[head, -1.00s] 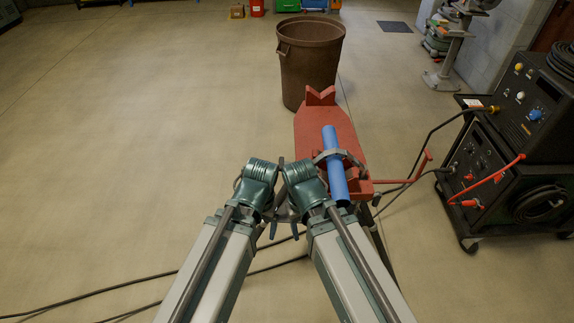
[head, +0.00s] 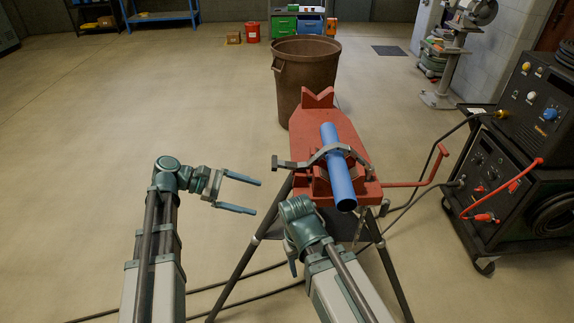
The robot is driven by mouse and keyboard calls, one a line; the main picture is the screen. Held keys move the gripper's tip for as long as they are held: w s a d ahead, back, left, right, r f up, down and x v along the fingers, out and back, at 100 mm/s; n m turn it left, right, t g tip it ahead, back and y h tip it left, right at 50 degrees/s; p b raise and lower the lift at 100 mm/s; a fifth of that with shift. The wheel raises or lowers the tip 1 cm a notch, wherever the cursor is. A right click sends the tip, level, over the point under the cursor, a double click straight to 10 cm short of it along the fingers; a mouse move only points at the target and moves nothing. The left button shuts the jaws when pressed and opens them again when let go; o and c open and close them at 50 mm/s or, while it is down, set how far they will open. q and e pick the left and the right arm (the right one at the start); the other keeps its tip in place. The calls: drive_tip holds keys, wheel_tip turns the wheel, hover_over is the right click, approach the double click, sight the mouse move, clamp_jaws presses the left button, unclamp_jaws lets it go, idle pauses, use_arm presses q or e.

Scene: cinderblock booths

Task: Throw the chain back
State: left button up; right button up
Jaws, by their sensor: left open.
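The red vise stand (head: 356,146) stands ahead on dark legs. A blue pipe (head: 334,150) lies lengthwise on it. The grey chain (head: 313,160) arches over the pipe; its left end sticks out past the left edge of the red plate. My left gripper (head: 256,197) is open and empty, left of the stand and below the chain's left end, fingers pointing right. My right gripper (head: 293,268) is low in front of the stand, mostly hidden by its own wrist; only a blue finger part shows.
A red handle (head: 425,172) sticks out right of the vise. A brown bin (head: 300,75) stands just behind. A black welding machine (head: 535,110) with cables is at right. Cables (head: 240,287) lie on the floor by the stand's legs. The floor at left is clear.

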sight(277, 163)
use_arm(q)
drive_tip(key=w+a+r+n+h, duration=0.3)
drive_tip(key=r+n+h, duration=0.15)
drive_tip(key=r, duration=0.45)
drive_tip(key=shift+m, duration=0.35)
drive_tip(key=d, duration=1.3)
drive_tip(key=shift+s+d, duration=0.15)
drive_tip(key=shift+d, duration=0.1)
clamp_jaws()
